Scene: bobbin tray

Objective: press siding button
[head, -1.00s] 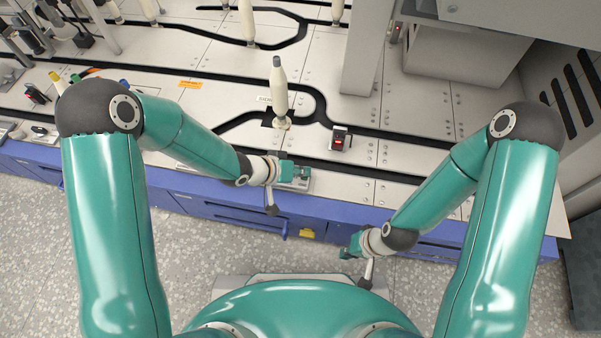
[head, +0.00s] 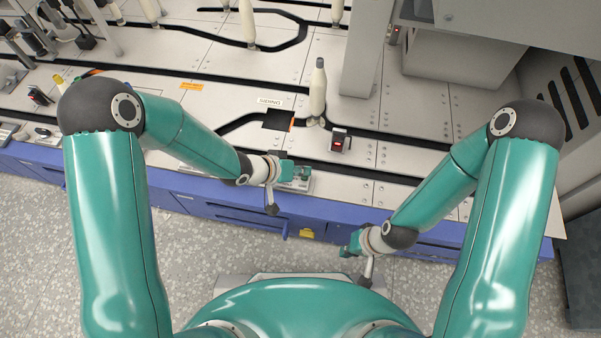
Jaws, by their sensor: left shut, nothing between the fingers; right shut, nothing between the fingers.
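My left gripper (head: 302,173) is shut and empty. It is over a small light-grey panel (head: 308,186) at the front edge of the bench and hides most of it. I cannot make out a button on it or tell whether the fingertips touch it. A white label that seems to read "SIDING" (head: 270,102) lies behind, beside a black square with an orange edge (head: 277,120) on the track. A white bobbin with a grey top (head: 318,92) stands upright on the track right of the square. My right gripper (head: 347,248) is shut and empty, in front of the bench.
A small dark box with a red light (head: 339,142) stands right of the bobbin. Several more bobbins stand on the black tracks behind, such as one (head: 248,25) at the back. A grey post (head: 367,50) rises right of centre. The blue bench front (head: 240,212) has drawers.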

